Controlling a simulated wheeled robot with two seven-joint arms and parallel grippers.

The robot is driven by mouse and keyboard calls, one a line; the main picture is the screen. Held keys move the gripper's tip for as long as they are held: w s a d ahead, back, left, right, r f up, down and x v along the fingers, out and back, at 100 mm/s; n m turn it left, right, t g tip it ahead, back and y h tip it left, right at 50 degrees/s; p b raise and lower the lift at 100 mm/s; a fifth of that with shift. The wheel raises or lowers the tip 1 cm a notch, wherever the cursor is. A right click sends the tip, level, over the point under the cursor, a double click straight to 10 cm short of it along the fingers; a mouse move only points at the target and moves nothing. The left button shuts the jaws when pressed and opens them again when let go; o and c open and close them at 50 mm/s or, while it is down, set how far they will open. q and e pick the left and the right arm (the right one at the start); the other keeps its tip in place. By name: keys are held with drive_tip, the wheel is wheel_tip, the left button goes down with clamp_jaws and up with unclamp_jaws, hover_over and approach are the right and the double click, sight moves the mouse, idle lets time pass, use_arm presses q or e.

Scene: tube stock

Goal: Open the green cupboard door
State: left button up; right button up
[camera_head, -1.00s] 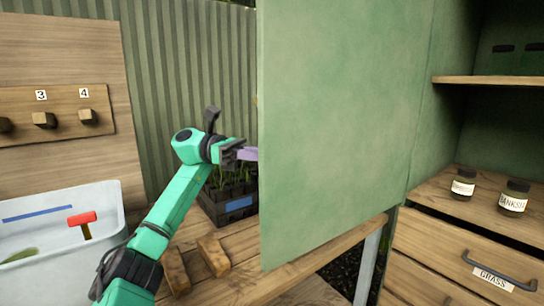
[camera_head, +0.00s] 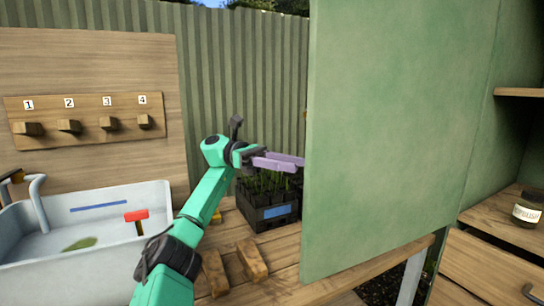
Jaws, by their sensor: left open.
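The green cupboard door (camera_head: 385,140) stands swung open, a large flat panel reaching out over the wooden bench. The cupboard's inside shows to the right of it. My left gripper (camera_head: 300,163), with purple fingers, is open at the door's left edge, above a black seedling tray. Its fingertips lie close to the edge; I cannot tell whether they touch the door. My right gripper is not in view.
A black tray of seedlings (camera_head: 268,213) stands on the bench (camera_head: 345,272) below my gripper. A pale sink (camera_head: 40,262) with a red-headed tool (camera_head: 136,216) is at left, under numbered pegs (camera_head: 107,123). A labelled jar (camera_head: 527,210) stands in the cupboard above a drawer (camera_head: 490,275).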

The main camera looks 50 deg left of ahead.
use_arm(q)
drive_tip(key=p+v, duration=0.4)
drive_tip(key=v, duration=0.1)
drive_tip(key=shift+s+a, duration=0.15)
drive_tip(key=shift+a, duration=0.1)
drive_tip(key=shift+f, duration=0.1)
idle(0.3)
